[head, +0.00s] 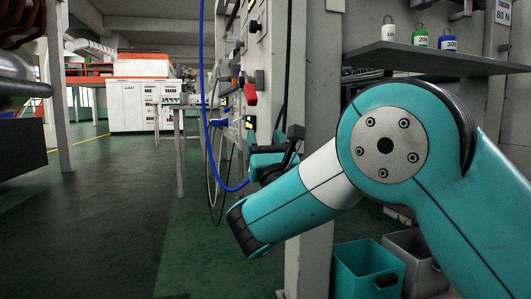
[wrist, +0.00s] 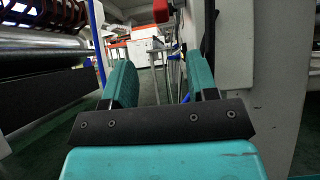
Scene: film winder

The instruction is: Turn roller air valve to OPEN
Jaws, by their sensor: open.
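A control panel (head: 262,50) on a pale post carries several small fittings with yellow labels, too small to read. A red handle (head: 250,94) sticks out from it; I cannot tell for certain whether it is the roller air valve. My gripper (head: 266,158) is below the red handle, apart from it and partly hidden by my forearm. In the wrist view my gripper (wrist: 160,66) is open, with nothing between its two teal fingers. No valve can be made out clearly in the wrist view, and its setting cannot be read.
A blue hose (head: 203,75) hangs in a loop beside the panel, close to my gripper. A shelf (head: 430,55) with several small weights is at the right. A teal bin (head: 365,270) and a grey bin stand below my arm. The green floor (head: 120,210) at left is clear.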

